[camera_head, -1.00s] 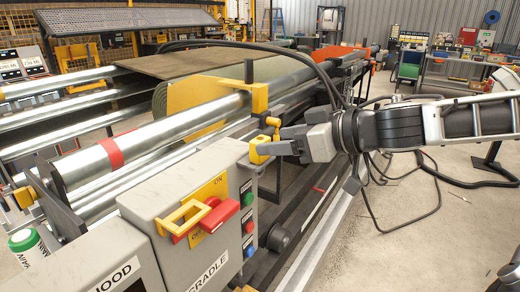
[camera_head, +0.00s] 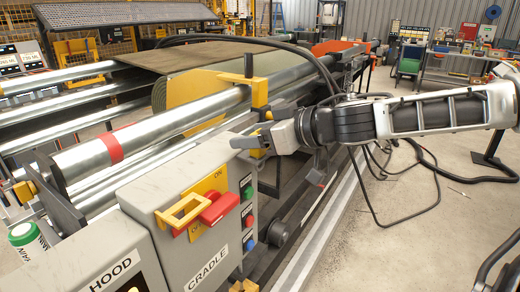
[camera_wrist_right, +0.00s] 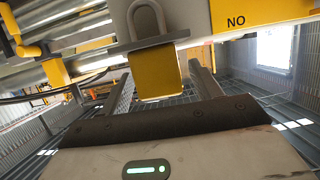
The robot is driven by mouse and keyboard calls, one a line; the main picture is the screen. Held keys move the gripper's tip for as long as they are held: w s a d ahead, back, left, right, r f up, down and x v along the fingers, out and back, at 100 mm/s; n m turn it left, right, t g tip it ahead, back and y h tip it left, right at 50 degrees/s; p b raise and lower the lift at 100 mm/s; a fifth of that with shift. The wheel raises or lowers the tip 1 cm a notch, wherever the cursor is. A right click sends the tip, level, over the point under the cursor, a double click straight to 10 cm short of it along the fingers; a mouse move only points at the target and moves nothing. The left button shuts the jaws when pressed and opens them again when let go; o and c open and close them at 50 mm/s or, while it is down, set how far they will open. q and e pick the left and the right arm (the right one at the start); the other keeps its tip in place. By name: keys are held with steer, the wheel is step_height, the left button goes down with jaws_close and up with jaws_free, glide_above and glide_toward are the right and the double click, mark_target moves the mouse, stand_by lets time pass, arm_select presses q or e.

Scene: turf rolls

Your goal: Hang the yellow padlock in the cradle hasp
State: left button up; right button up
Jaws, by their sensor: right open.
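The yellow padlock (camera_wrist_right: 157,75) shows in the right wrist view with its grey U-shaped shackle on the far side of a grey plate (camera_wrist_right: 150,43). My right gripper (camera_wrist_right: 164,80) is open, with one finger on each side of the padlock body; contact cannot be told. In the head view my right gripper (camera_head: 246,142) is at the back right corner of the CRADLE box, and yellow (camera_head: 257,153) shows just below its fingers. The yellow looped hasp (camera_head: 182,213) stands out from the box front, beside a red handle (camera_head: 220,207). My left gripper is out of view.
The grey CRADLE box (camera_head: 150,195) has several coloured buttons on its right side. The HOOD box (camera_head: 95,265) adjoins at lower left. Long steel rollers (camera_head: 150,133) run behind the boxes. A black cable arches above my right gripper. Open floor lies to the right.

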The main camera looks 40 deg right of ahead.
steer(key=shift+w+a+f, duration=0.1)
steer(key=shift+w+a, duration=0.1)
steer(key=shift+w, duration=0.05)
steer(key=c, duration=1.1)
